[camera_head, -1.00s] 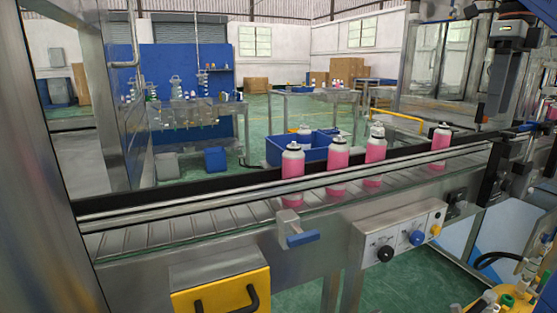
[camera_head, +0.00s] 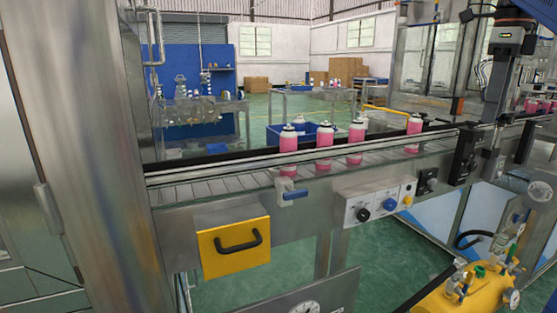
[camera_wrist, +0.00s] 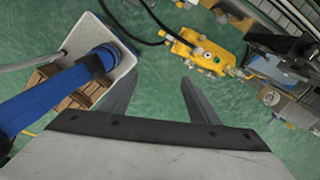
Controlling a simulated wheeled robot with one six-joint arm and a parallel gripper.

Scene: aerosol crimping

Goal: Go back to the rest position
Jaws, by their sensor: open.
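My gripper (camera_wrist: 158,98) shows in the wrist view with its two grey fingers spread apart. Nothing is between the fingers; green floor shows through the gap. In the head view my gripper is not clearly seen. Pink and white aerosol cans (camera_head: 324,146) stand upright in a row on the conveyor (camera_head: 215,187), apart from the gripper.
A yellow tank (camera_head: 457,295) with valves and gauges stands on the floor at lower right, also seen in the wrist view (camera_wrist: 197,52). A yellow drawer front (camera_head: 233,247) is under the conveyor. A tall steel cabinet (camera_head: 90,130) fills the left. Blue bins (camera_head: 305,131) stand behind the conveyor.

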